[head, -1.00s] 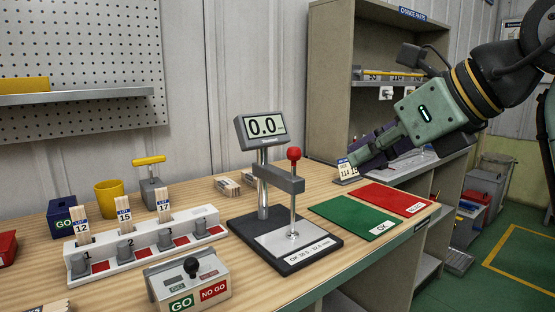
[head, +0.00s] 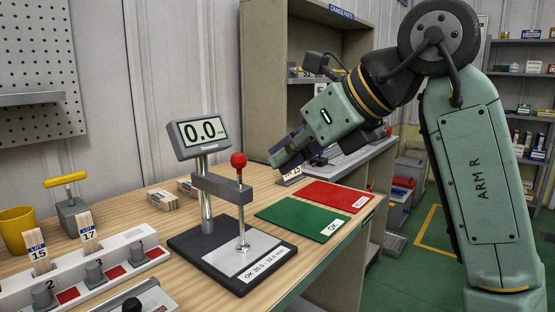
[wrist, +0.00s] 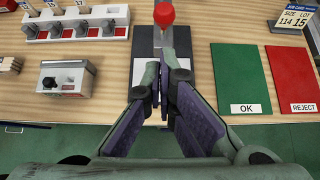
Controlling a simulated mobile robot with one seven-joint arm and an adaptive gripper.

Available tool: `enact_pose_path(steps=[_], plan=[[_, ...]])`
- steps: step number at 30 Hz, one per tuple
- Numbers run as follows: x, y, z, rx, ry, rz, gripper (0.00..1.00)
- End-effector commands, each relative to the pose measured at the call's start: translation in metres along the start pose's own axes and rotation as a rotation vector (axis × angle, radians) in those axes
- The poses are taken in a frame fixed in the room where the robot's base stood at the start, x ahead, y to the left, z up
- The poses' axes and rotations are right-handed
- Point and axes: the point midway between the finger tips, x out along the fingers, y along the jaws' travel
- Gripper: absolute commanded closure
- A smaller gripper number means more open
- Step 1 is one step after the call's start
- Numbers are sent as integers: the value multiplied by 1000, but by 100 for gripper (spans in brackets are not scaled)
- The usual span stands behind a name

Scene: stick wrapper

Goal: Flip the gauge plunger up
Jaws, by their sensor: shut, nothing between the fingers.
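The gauge stands on a dark base (head: 190,243) on the wooden bench, with a display (head: 199,131) reading 0.0. Its plunger has a red knob (head: 238,160) on a thin rod that passes through the grey arm and reaches down to the light plate (head: 243,256). My gripper (head: 274,160) is to the right of the red knob in the head view, apart from it. In the wrist view my gripper (wrist: 163,88) is shut and empty, with the red knob (wrist: 164,13) beyond the fingertips at the top.
A green OK mat (head: 303,221) and a red REJECT mat (head: 337,194) lie right of the gauge. A white rack (head: 123,245) with lot-tagged stick bundles is at left. A GO / NO GO box (wrist: 66,78) shows in the wrist view.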

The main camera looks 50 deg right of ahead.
Motion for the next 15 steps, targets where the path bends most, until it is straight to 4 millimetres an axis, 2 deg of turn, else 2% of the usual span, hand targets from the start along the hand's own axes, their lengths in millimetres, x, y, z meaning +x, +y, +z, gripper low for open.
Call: enact_pose_path(steps=[3,9,15], plan=[[24,0,0,0,2,4,100],[58,1,0,-1,1,4,100],[77,0,0,1,1,2,100]])
